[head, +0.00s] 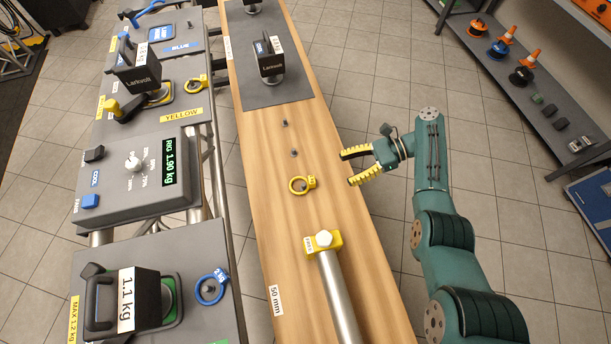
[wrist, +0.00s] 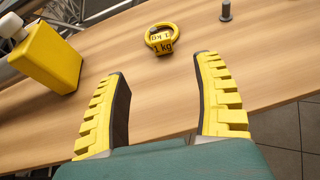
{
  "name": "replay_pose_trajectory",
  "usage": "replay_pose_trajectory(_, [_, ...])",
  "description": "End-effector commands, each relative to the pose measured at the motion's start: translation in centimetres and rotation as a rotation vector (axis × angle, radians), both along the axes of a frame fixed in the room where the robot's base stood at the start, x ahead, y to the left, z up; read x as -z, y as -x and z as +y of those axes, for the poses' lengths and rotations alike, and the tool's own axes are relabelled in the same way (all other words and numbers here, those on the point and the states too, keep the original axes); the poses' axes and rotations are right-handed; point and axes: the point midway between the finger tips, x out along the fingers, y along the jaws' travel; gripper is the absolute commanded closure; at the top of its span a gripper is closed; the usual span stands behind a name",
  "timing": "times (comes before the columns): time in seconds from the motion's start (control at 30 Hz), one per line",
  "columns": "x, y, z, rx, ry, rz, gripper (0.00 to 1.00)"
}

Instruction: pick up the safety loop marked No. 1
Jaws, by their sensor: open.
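A yellow loop (head: 292,187) with a tag lies flat on the wooden bench top. In the wrist view the loop (wrist: 162,46) shows "1 kg" on its tag; I read no "No. 1" there. My gripper (head: 347,168) is open and empty, to the right of the bench loop. In the wrist view the loop lies ahead of the spread fingertips (wrist: 160,68), not between them.
A yellow block (head: 326,248) on a metal tube (head: 342,300) sits nearer on the bench. Small dark pegs (head: 294,153) stand behind the loop. A black Larkvolt weight (head: 268,58) stands on the grey mat farther back. The bench's right edge borders open floor.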

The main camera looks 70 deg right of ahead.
Motion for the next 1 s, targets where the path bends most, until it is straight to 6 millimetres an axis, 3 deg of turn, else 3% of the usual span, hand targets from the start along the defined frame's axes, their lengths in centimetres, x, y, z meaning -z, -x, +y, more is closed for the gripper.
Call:
replay_pose_trajectory(0.2, [1.9,-3.9,2.5,-0.004,0.002,0.0,0.33])
replay_pose_trajectory(0.6, [4.0,-8.5,5.1,-0.003,0.003,-0.001,0.33])
replay_pose_trajectory(0.9, [4.2,-9.2,5.5,0.0,0.002,0.0,0.33])
replay_pose_trajectory(0.93, [4.2,-9.2,5.5,0.0,0.002,0.0,0.34])
replay_pose_trajectory(1.0, [4.2,-9.2,5.5,0.0,0.002,0.0,0.47])
